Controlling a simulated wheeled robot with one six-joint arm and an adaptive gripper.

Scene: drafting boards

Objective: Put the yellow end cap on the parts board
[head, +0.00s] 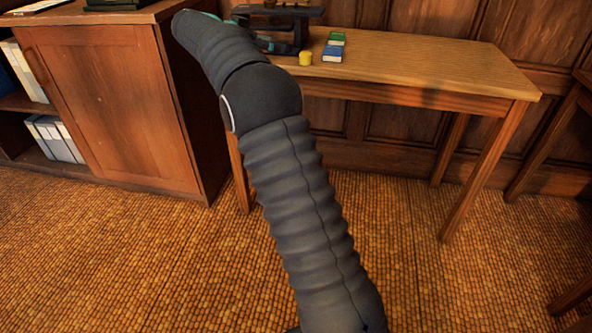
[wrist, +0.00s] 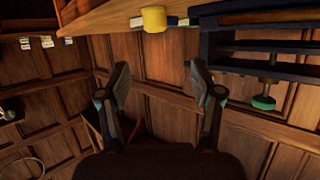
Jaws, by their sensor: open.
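The yellow end cap (head: 306,58) stands near the front edge of the wooden table (head: 430,65), just left of a blue and green block pair. In the wrist view, which looks turned over, the cap (wrist: 153,18) is at the top centre, past my fingertips. My gripper (wrist: 158,80) is open, with nothing between its fingers and clear of the cap. In the head view my arm hides part of the gripper. I cannot clearly make out a parts board.
A dark fixture (head: 280,11) stands at the table's back left; it shows in the wrist view with a green knob (wrist: 263,102). Blue (head: 332,54) and green (head: 337,39) blocks lie right of the cap. The table's right side is clear. A wooden cabinet (head: 110,105) is at the left.

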